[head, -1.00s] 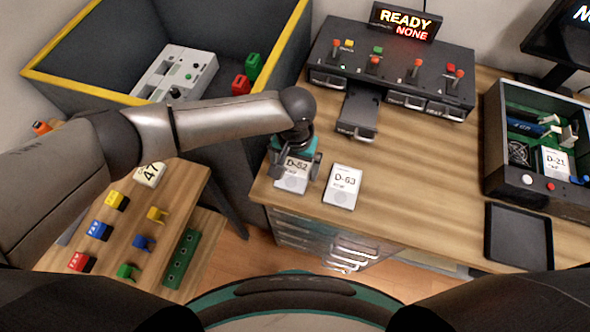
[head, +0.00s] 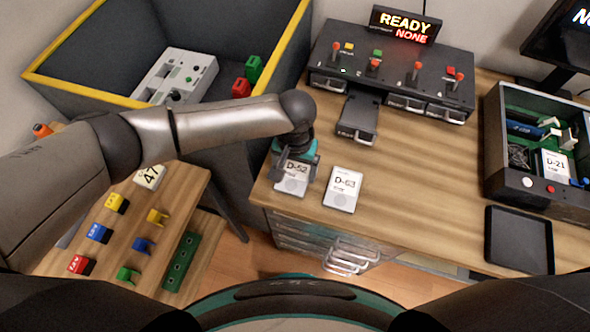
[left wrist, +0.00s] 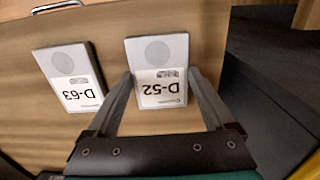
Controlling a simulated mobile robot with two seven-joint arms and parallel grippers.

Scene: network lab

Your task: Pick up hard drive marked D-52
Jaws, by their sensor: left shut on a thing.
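The hard drive marked D-52 (head: 292,178) lies at the left front part of the wooden table. It also shows in the left wrist view (left wrist: 158,52), its label upside down there. My left gripper (head: 300,168) is over it with fingers on either side of the drive; in the left wrist view the fingers (left wrist: 163,88) are shut on its sides near the label end. I cannot tell whether the drive is raised off the table. My right gripper is not in view.
A drive marked D-63 (head: 343,188) lies close to the right of D-52. A black dock unit (head: 390,75) with levers and an open tray (head: 358,118) stands behind. An open computer case (head: 510,185) and a black tray (head: 518,240) are at the right. A dark bin (head: 120,45) is at the left.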

